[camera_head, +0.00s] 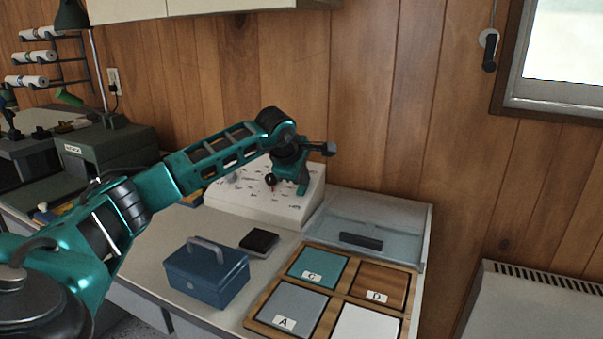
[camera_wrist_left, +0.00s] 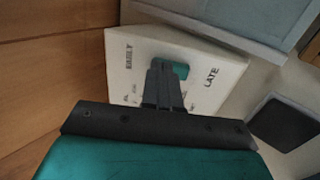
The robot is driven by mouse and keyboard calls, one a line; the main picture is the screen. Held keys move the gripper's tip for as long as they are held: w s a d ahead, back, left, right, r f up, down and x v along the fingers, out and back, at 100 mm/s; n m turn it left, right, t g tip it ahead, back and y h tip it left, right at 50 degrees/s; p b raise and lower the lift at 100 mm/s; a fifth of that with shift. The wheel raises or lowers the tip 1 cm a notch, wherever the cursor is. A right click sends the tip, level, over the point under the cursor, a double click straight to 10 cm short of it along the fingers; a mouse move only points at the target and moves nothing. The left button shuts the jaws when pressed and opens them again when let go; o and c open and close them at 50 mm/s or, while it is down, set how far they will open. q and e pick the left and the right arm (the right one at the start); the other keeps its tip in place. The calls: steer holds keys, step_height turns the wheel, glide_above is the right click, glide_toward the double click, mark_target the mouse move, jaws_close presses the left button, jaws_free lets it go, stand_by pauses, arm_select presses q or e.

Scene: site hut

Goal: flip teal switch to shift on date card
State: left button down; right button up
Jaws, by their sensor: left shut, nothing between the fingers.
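A white sloped switch panel (camera_head: 240,201) with small dark markings stands at the back of the counter, against the wood wall. In the left wrist view the panel (camera_wrist_left: 222,62) bears the words EARLY and LATE. A teal switch (camera_wrist_left: 181,69) shows between these words, partly hidden by my fingers. My left gripper (camera_head: 272,182) is shut and empty, pointing down at the panel. In the wrist view its fingertips (camera_wrist_left: 160,66) appear right beside the teal switch; I cannot tell whether they touch. I cannot make out a date card. My right gripper is not in view.
A blue box with a handle (camera_head: 205,274), a black pad (camera_head: 259,242) and a wooden tray (camera_head: 337,291) with lettered compartments stand in front of the panel. A pale blue lidded bin (camera_head: 385,225) is at its right. A green machine (camera_head: 105,150) is at left.

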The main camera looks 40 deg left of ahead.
arm_select(q)
steer(key=shift+w+f, duration=0.1)
steer(key=shift+f+b, duration=0.1)
steer(key=shift+b, duration=0.2)
steer(key=shift+s+d+f, duration=0.2)
steer(key=shift+s+f, duration=0.05)
steer(key=shift+s, duration=0.5)
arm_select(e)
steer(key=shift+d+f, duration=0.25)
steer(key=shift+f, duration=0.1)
arm_select(q)
steer(key=shift+r, duration=0.2)
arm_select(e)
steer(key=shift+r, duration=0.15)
